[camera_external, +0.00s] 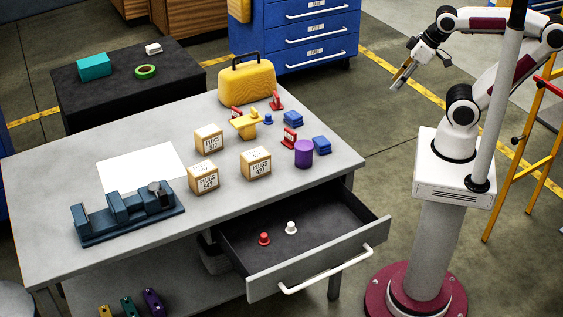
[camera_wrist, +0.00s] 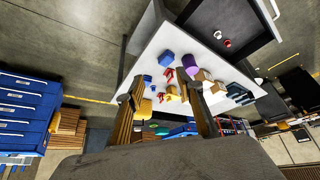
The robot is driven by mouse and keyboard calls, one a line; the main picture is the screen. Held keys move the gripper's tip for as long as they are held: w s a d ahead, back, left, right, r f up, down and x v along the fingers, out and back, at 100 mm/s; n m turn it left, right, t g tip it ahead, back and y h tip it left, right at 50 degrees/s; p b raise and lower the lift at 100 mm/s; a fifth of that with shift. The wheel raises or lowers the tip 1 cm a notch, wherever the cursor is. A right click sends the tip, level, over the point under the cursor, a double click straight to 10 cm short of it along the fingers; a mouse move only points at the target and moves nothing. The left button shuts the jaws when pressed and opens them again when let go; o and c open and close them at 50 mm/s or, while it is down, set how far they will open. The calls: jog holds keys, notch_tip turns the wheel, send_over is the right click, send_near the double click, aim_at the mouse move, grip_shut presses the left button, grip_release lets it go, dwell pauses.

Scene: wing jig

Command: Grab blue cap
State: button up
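The blue cap (camera_external: 268,119) is small and stands upright on the grey table, just right of a yellow part and left of a blue block. My gripper (camera_external: 400,76) is high to the right of the table, far from the cap. In the wrist view my gripper (camera_wrist: 159,98) has its two fingers spread wide with nothing between them; the tabletop shows beyond.
Blue blocks (camera_external: 321,145), red clamps (camera_external: 289,138), a purple cylinder (camera_external: 304,154) and a yellow case (camera_external: 246,82) surround the cap. An open drawer (camera_external: 330,215) holds a red cap (camera_external: 264,239) and a white cap (camera_external: 291,228). Wooden boxes (camera_external: 256,163) stand nearer the front.

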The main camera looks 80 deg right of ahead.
jog(key=shift+w, duration=0.15)
jog(key=w+d+f+t+h, duration=0.1)
jog(key=w+d+f, duration=0.15)
jog(key=w, duration=0.65)
jog(key=w+d+f+t, duration=0.1)
jog(key=w+d, duration=0.3)
jog(key=w, duration=0.5)
jog(key=w+d+f+t+h, duration=0.1)
jog(key=w+d+f, duration=0.15)
jog(key=w, duration=0.65)
jog(key=w+d+f+n+t+y, duration=0.2)
jog(key=w+f, duration=0.5)
jog(key=w, duration=0.2)
jog(key=t+y, duration=0.2)
send_near(269, 115)
jog(key=shift+w+f, duration=0.15)
jog(key=shift+w, duration=1.1)
jog(key=shift+a+f, duration=0.1)
jog(key=shift+f, duration=0.35)
jog(key=shift+w, duration=0.15)
jog(key=shift+x, duration=1.2)
jog(key=shift+f, duration=0.1)
